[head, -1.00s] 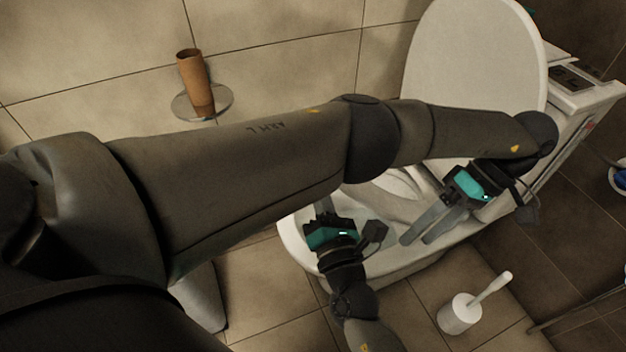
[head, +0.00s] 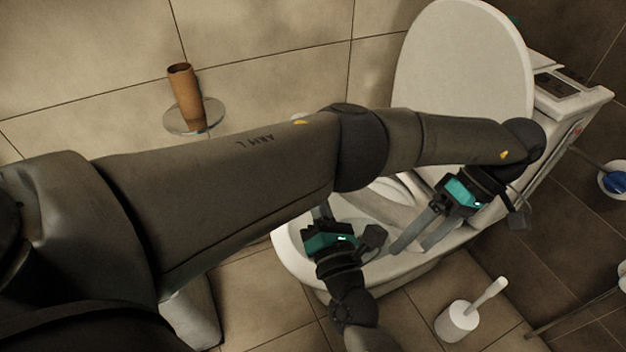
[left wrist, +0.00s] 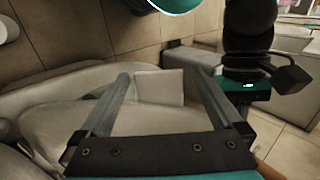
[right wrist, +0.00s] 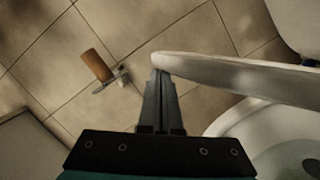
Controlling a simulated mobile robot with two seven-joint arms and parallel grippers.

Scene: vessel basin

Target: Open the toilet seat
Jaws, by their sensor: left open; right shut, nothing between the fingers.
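The white toilet has its lid (head: 462,55) standing upright at the back. The bowl (head: 290,250) is partly hidden by my left arm. In the right wrist view the white seat (right wrist: 240,75) shows nearly edge-on, apart from and above the bowl rim (right wrist: 225,122), so it looks partly raised. My right gripper (right wrist: 161,75) is shut and empty, its fingertips at the seat's rounded end; contact is unclear. In the head view my right gripper (head: 320,210) is over the bowl's front. My left gripper (head: 408,245) is open and empty over the bowl's near side.
A toilet brush in a white holder (head: 457,321) stands on the floor at the near right. A brown roll (head: 186,95) on a round base is at the far left. A blue-and-white item (head: 614,181) is at the right edge. Tiled floor lies around the toilet.

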